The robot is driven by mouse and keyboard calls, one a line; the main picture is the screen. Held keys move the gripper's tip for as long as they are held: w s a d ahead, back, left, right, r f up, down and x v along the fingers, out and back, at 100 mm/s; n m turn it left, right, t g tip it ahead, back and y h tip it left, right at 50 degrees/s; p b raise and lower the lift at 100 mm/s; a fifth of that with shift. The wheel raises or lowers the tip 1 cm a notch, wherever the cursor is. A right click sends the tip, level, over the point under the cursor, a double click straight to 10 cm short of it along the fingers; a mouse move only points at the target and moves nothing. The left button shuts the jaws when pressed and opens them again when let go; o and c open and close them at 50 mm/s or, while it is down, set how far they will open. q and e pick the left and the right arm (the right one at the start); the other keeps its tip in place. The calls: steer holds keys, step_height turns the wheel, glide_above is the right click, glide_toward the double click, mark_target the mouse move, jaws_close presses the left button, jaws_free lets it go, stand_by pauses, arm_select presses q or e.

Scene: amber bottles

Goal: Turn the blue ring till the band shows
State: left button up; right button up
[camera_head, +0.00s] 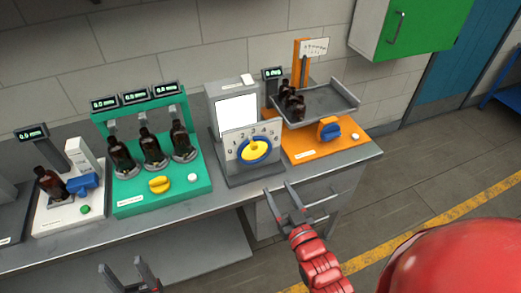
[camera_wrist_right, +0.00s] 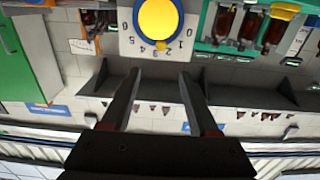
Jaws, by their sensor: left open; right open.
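The blue ring (camera_head: 242,157) sits around a yellow knob (camera_head: 255,149) on a pale dial plate (camera_head: 232,138) with numbers, on the front of a grey machine (camera_head: 218,98). I cannot make out a band. My right gripper (camera_head: 279,189) is open and empty, in front of and below the dial, apart from it; its fingers (camera_wrist_right: 160,74) point toward the dial. My left gripper (camera_head: 120,264) is open and empty, low at the front left.
Left of the dial is a green station (camera_head: 160,193) with several amber bottles, then a white station (camera_head: 70,213) with one bottle. Right is an orange station (camera_head: 310,155) with a grey tray (camera_head: 335,101) holding bottles. The grey bench edge (camera_head: 225,206) lies below. Open floor is at right.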

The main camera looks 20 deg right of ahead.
steer(key=b, duration=0.7)
glide_toward(255, 149)
steer(key=w, duration=0.2)
steer(key=w+p, duration=0.1)
steer(key=w, duration=0.2)
steer(key=w+p, duration=0.1)
steer(key=w, duration=0.2)
steer(key=shift+w+a+r, duration=0.15)
steer(key=shift+w+r, duration=0.05)
steer(key=shift+r, duration=0.15)
steer(key=shift+w+f+p, duration=0.2)
steer(key=shift+w+p, duration=0.1)
steer(key=shift+w, duration=0.05)
steer(key=shift+c, duration=0.2)
jaws_close()
